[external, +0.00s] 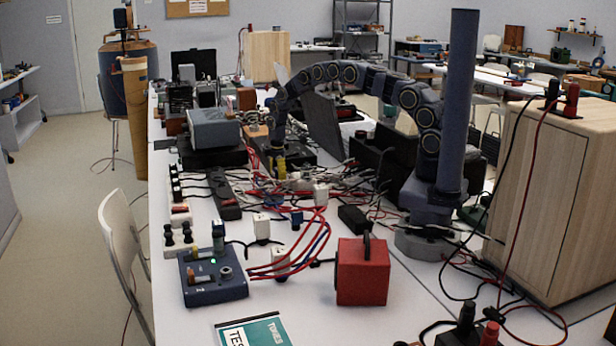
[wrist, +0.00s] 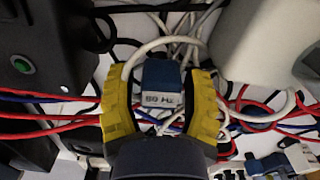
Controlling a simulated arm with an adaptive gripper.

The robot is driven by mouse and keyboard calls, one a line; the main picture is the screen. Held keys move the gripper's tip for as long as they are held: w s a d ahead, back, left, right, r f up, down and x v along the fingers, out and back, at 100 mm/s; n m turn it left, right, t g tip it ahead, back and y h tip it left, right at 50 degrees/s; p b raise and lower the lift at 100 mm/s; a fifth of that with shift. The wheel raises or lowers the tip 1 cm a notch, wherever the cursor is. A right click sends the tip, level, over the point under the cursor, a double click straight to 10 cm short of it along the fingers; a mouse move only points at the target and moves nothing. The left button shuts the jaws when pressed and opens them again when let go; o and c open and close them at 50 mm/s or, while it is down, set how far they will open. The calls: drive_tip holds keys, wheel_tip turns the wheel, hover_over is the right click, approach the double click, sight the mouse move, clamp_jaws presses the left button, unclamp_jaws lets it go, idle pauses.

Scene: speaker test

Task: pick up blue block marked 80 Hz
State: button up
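In the wrist view a blue block (wrist: 163,76) has a white label that reads 80 Hz upside down. It lies among cables, between the two yellow fingers of my gripper (wrist: 160,78). There is a visible gap between the block and each finger, so the gripper is open and around it in the picture. How far the block is below the fingertips is hard to tell. In the external view my gripper (external: 279,168) points down over the cable clutter at mid-table. I cannot pick out the 80 Hz block for sure there.
Red, white and black cables (wrist: 50,108) cross close around the fingers. A dark box with a green button (wrist: 22,65) is at left and a pale box (wrist: 265,40) at right. In the external view a red box (external: 362,274) and a blue device (external: 212,276) stand nearer the front.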

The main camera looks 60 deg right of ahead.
clamp_jaws()
